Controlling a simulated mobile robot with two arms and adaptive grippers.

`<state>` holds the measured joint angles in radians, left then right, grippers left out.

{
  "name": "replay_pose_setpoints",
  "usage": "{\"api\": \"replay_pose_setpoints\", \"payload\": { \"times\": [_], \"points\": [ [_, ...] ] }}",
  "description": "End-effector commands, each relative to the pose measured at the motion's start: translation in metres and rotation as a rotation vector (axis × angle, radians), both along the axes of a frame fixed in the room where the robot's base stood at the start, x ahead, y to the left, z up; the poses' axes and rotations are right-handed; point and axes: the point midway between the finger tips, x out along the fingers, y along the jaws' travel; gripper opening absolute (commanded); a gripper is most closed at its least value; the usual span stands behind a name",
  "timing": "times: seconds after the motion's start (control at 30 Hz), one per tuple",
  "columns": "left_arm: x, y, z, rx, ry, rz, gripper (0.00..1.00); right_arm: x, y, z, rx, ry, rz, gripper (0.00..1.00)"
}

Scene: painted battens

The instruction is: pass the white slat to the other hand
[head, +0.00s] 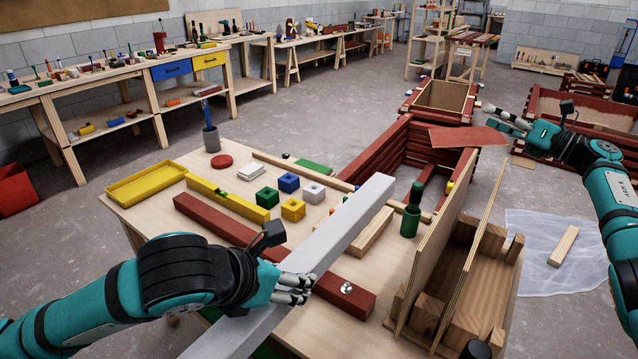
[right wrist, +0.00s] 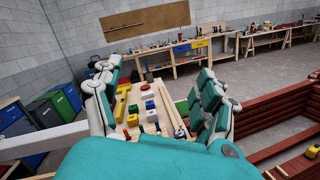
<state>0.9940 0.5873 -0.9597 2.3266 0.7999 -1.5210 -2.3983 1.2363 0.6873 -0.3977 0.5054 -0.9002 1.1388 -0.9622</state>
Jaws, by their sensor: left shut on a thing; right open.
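The white slat (head: 352,222) is a long, pale batten held at a slant above the table in the head view. It runs from the bottom edge up to the right. My left gripper (head: 296,288) is shut on it, near its lower half. In the right wrist view part of a pale slat (right wrist: 45,140) shows at the left edge. My right gripper (head: 508,120) is at the upper right of the head view, open and empty, well apart from the slat. Its spread fingers (right wrist: 163,105) also show in the right wrist view.
The table (head: 145,213) bears a yellow tray (head: 145,183), a red batten (head: 215,220), several coloured blocks (head: 289,183) and a green cylinder (head: 411,215). A red crate (head: 385,150) and upright boards (head: 440,245) stand on the right. Open air lies between the two grippers.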

Motion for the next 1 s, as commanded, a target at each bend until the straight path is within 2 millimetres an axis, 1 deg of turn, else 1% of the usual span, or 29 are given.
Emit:
{"api": "replay_pose_setpoints", "payload": {
  "times": [0.03, 0.07, 0.1, 0.17, 0.2, 0.27, 0.3, 0.33, 0.37, 0.4, 0.47, 0.5, 0.57, 0.6, 0.67, 0.7, 0.8, 0.9, 1.0],
  "points": [
    [0.000, 0.000, 0.002, -0.003, -0.004, 0.000, 0.00, 0.000, 0.033, 0.012, -0.060, -0.032, 0.078, 0.75],
    [0.000, 0.000, 0.002, -0.003, -0.004, 0.000, 0.00, -0.002, 0.050, 0.016, -0.097, -0.048, 0.119, 0.75],
    [0.001, 0.000, 0.002, -0.003, -0.004, 0.000, 0.00, -0.004, 0.074, 0.020, -0.149, -0.071, 0.176, 0.75],
    [0.001, 0.000, 0.002, -0.003, -0.004, 0.000, 0.00, -0.009, 0.110, 0.025, -0.228, -0.104, 0.263, 0.75],
    [0.001, 0.000, 0.002, -0.003, -0.004, 0.000, 0.00, -0.013, 0.134, 0.026, -0.283, -0.127, 0.321, 0.75],
    [0.001, 0.000, 0.002, -0.003, -0.004, 0.000, 0.00, -0.021, 0.169, 0.028, -0.369, -0.164, 0.413, 0.75],
    [0.001, 0.000, 0.002, -0.003, -0.004, 0.000, 0.00, -0.028, 0.192, 0.029, -0.427, -0.191, 0.474, 0.75],
    [0.001, 0.000, 0.002, -0.003, -0.004, 0.000, 0.00, -0.033, 0.209, 0.029, -0.472, -0.212, 0.521, 0.75],
    [0.001, 0.000, 0.002, -0.003, -0.004, 0.000, 0.00, -0.040, 0.226, 0.029, -0.519, -0.233, 0.572, 0.75],
    [0.000, 0.000, 0.002, -0.003, -0.004, 0.000, 0.00, -0.049, 0.248, 0.028, -0.581, -0.262, 0.641, 0.75],
    [0.001, 0.000, 0.002, -0.003, -0.004, 0.000, 0.00, -0.065, 0.280, 0.025, -0.680, -0.309, 0.749, 0.75],
    [0.001, 0.000, 0.002, -0.003, -0.004, 0.000, 0.00, -0.078, 0.301, 0.022, -0.749, -0.343, 0.828, 0.75],
    [0.000, 0.000, 0.002, -0.003, -0.004, 0.000, 0.00, -0.097, 0.330, 0.017, -0.857, -0.395, 0.950, 0.75],
    [0.001, 0.000, 0.002, -0.003, -0.004, 0.000, 0.00, -0.111, 0.346, 0.013, -0.929, -0.430, 1.033, 0.75],
    [0.001, 0.000, 0.002, -0.003, -0.004, 0.000, 0.00, -0.132, 0.368, 0.005, -1.041, -0.477, 1.162, 0.75],
    [0.001, 0.000, 0.002, -0.003, -0.004, 0.000, 0.00, -0.146, 0.379, 0.000, -1.112, -0.508, 1.249, 0.75],
    [0.001, 0.000, 0.002, -0.003, -0.004, 0.000, 0.00, -0.177, 0.397, -0.014, -1.282, -0.566, 1.460, 0.75],
    [0.000, 0.000, 0.002, -0.003, -0.004, 0.000, 0.00, -0.197, 0.403, -0.024, -1.399, -0.593, 1.614, 0.75],
    [0.000, 0.000, 0.002, -0.003, -0.004, 0.000, 0.00, -0.207, 0.404, -0.029, -1.458, -0.604, 1.699, 0.75]
  ]
}}
